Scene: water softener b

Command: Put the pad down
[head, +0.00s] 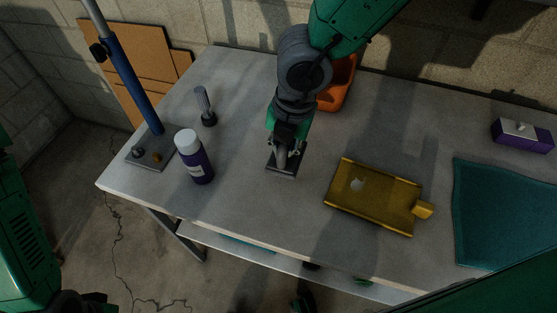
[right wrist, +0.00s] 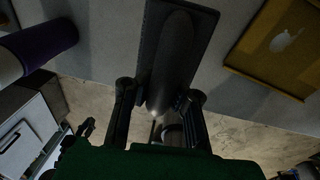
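The pad (head: 284,169) is a dark flat rectangular plate with a grey rounded handle on top. It is at the middle of the table, under my right gripper (head: 289,146). In the right wrist view, the pad (right wrist: 151,38) stretches away from the gripper (right wrist: 160,101), whose two fingers flank the near end of the handle and appear shut on it. The pad is at or very near the table top; I cannot tell whether it touches.
A yellow tray (head: 374,211) with a white blob lies right of the pad. A purple bottle (head: 201,168), a dark brush-like tool (head: 206,107) and a blue stand (head: 139,88) are left. An orange container (head: 341,88) is behind my arm. A teal cloth (head: 505,212) and purple block (head: 524,138) lie right.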

